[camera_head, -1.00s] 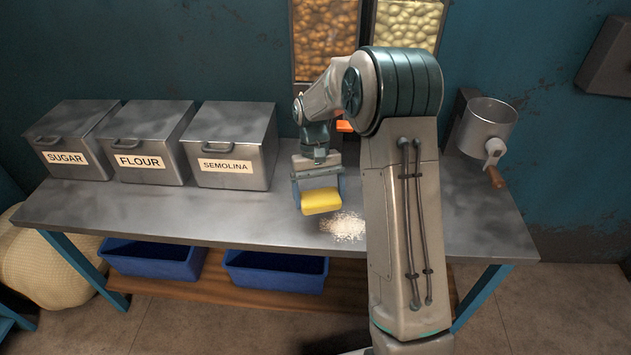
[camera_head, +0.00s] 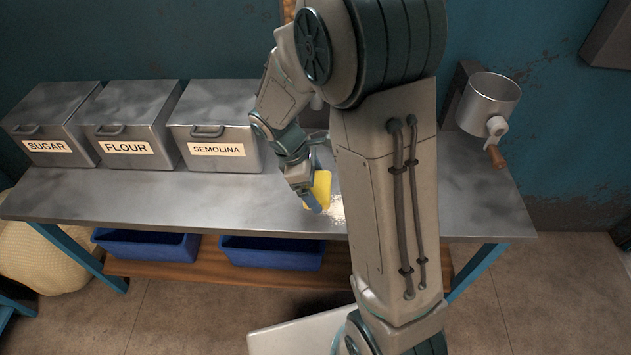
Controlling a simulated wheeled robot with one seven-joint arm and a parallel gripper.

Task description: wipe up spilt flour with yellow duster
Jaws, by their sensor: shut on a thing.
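The yellow duster (camera_head: 321,187) is held in my gripper (camera_head: 314,200), which is shut on it. The duster is turned and tilted, low at the table, beside or over the left part of the spilt flour. The spilt flour (camera_head: 337,210) is a pale patch near the front edge of the metal table. My arm hides its right side. Whether the duster touches the tabletop is hard to tell.
Metal bins labelled SUGAR (camera_head: 48,125), FLOUR (camera_head: 128,125) and SEMOLINA (camera_head: 212,130) stand along the left of the metal table (camera_head: 180,205). A metal grinder (camera_head: 489,105) is at the right. Blue crates (camera_head: 146,245) sit on the shelf below. The table's front left is bare.

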